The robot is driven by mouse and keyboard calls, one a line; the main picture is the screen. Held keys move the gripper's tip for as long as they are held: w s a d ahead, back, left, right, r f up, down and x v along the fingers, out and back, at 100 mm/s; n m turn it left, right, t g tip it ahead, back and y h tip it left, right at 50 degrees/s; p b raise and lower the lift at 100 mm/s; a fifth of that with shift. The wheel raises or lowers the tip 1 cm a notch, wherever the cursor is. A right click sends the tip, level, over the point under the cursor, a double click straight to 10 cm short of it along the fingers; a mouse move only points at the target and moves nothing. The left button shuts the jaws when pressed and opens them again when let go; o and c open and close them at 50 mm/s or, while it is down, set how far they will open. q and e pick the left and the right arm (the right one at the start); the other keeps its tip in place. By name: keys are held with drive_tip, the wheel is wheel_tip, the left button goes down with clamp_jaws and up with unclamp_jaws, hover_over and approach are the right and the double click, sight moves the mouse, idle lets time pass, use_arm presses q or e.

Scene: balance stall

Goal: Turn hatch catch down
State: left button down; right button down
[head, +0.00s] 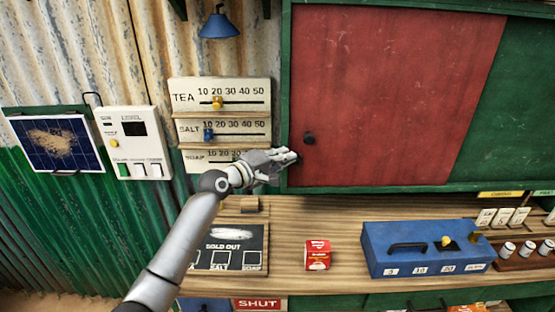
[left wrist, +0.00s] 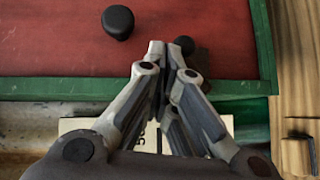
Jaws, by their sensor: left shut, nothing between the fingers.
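The red hatch panel (head: 395,90) is upright in a green frame at the upper right of the head view, and shows in the left wrist view (left wrist: 60,45). A round black knob (head: 309,138) is on its lower left; the wrist view also shows it (left wrist: 118,22). A second small dark piece (left wrist: 185,45), possibly the catch, is right beside my fingertips and partly hidden by them; its position cannot be told. My left gripper (head: 292,156) is shut and empty at the panel's lower left corner. The wrist view shows its fingers together (left wrist: 165,48). My right gripper is out of view.
Left of the hatch are price slider boards (head: 240,92) and a white switch box (head: 138,150). A wooden counter (head: 350,210) below carries a blue cash box (head: 400,268), a red packet (head: 318,262) and a sold-out board (head: 232,240). A blue lamp (head: 219,25) hangs above.

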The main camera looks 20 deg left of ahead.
use_arm(q)
drive_tip(key=shift+w+d+f, duration=0.2)
drive_tip(key=shift+w+d, duration=0.15)
drive_tip(key=shift+d, duration=0.25)
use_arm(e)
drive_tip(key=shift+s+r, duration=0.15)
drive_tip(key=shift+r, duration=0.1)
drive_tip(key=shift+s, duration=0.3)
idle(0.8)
use_arm(q)
drive_tip(key=shift+r, duration=0.15)
